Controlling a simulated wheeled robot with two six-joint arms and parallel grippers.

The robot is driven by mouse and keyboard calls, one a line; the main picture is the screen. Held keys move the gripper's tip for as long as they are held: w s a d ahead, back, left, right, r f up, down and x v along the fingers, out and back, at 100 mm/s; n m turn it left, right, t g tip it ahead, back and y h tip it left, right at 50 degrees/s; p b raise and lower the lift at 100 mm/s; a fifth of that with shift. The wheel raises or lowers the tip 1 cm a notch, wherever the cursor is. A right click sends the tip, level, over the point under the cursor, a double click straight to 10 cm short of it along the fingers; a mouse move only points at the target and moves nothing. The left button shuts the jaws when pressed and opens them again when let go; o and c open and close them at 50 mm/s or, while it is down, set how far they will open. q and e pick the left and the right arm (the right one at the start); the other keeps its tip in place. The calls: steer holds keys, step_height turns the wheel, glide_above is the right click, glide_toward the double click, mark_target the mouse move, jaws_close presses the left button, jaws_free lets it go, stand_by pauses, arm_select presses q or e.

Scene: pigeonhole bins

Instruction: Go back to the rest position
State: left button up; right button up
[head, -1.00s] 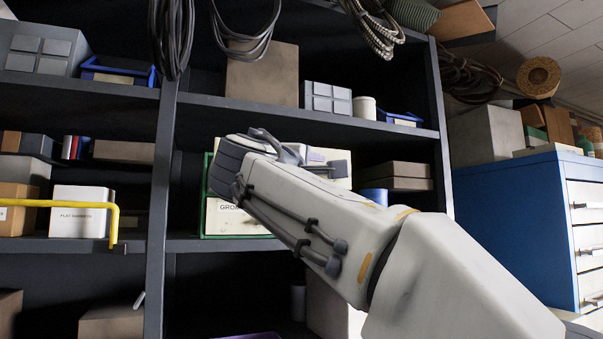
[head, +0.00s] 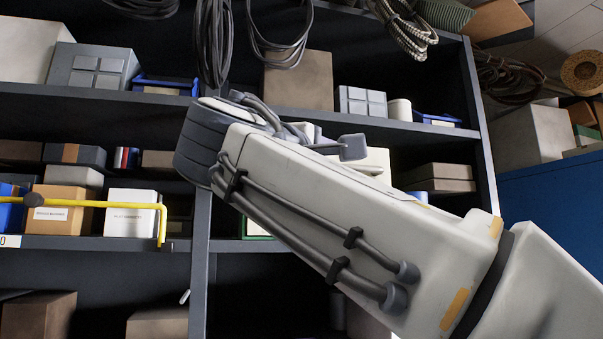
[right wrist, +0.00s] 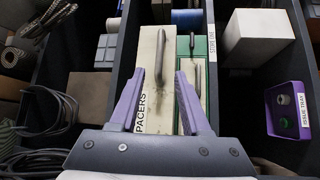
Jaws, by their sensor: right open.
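My right arm crosses the head view from the lower right, in front of the shelves, and its links hide its own fingers there. In the right wrist view my right gripper (right wrist: 160,76) has its two purple fingers apart with nothing held. Beyond them are a cream bin labelled SPACERS (right wrist: 152,60) and a green-edged bin (right wrist: 191,50), each with a grey handle. I cannot tell whether the fingers touch either bin. My left gripper is not in view.
The dark shelf unit (head: 300,120) fills the head view, with boxes and blue bins on it. A yellow rail (head: 105,205) stands at left. Cable coils (head: 213,40) hang above. A blue cabinet (head: 550,200) is at right. A purple issue tray (right wrist: 289,110) shows in the wrist view.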

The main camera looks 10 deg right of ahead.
steer(key=w+a+f+n+g+y, duration=0.1)
steer(key=a+f+n+g+y, duration=0.3)
steer(key=f, duration=1.2)
steer(key=w+a+f+n+y, duration=0.1)
steer(key=a+f+y, duration=0.45)
steer(key=f, duration=1.05)
steer(key=s+f+m+g+y, duration=0.2)
steer(key=s+f+g, duration=0.3)
steer(key=s+f, duration=0.6)
steer(key=s+a+f+m+g+y, duration=0.1)
steer(key=s+f+m+g+y, duration=0.2)
steer(key=s+f, duration=0.8)
step_height(320, 180, down, 5)
steer(key=shift+s+f+g, duration=0.1)
steer(key=shift+s+g, duration=0.3)
steer(key=shift+g, duration=0.6)
